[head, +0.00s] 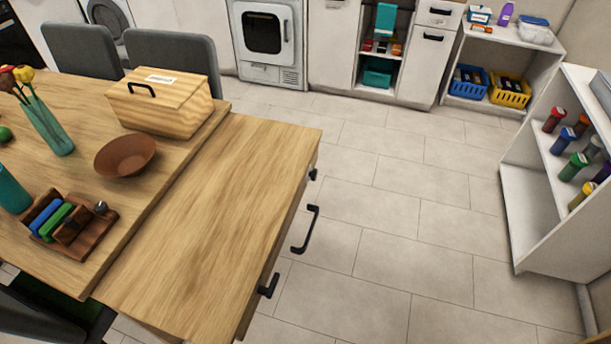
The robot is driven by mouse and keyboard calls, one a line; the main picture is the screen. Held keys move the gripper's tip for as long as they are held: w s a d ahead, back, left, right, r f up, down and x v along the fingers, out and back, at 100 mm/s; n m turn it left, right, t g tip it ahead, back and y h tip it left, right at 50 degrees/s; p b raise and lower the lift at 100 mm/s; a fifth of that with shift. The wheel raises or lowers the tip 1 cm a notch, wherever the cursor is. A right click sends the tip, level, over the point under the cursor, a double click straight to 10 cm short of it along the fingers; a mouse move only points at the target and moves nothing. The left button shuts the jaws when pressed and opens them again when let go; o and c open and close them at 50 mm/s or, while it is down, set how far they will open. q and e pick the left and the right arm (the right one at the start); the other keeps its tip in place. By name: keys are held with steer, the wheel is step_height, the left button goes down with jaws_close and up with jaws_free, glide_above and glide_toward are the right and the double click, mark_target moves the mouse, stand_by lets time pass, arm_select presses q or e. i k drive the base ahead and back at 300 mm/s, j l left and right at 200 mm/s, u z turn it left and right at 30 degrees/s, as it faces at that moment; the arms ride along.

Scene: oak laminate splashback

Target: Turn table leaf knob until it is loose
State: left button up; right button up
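The table leaf (225,215) is a wood-grained panel at the right end of the wooden table, at about the same level as the tabletop. Its right edge carries a black bar handle (306,230) in the middle. A black knob (268,287) sits at the near end of that edge. A second, smaller black knob (312,174) sits at the far end. I cannot tell whether either knob is tight or loose. The underside of the leaf is hidden. Neither of my grippers is in the head view.
A wooden box (165,103), a brown bowl (125,155), a teal vase (48,125) and a dark wooden holder (75,226) stand on the main tabletop. The leaf's top is bare. Tiled floor (400,220) is clear right of the table, up to a white shelf (532,210).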

mark_target(313, 174)
steer(key=i+l+u, duration=0.15)
steer(key=u, duration=0.3)
steer(key=i+l+u, duration=0.1)
steer(key=l+u, duration=0.35)
steer(key=i+l+u, duration=0.1)
steer(key=l+u, duration=0.2)
steer(key=u, duration=0.15)
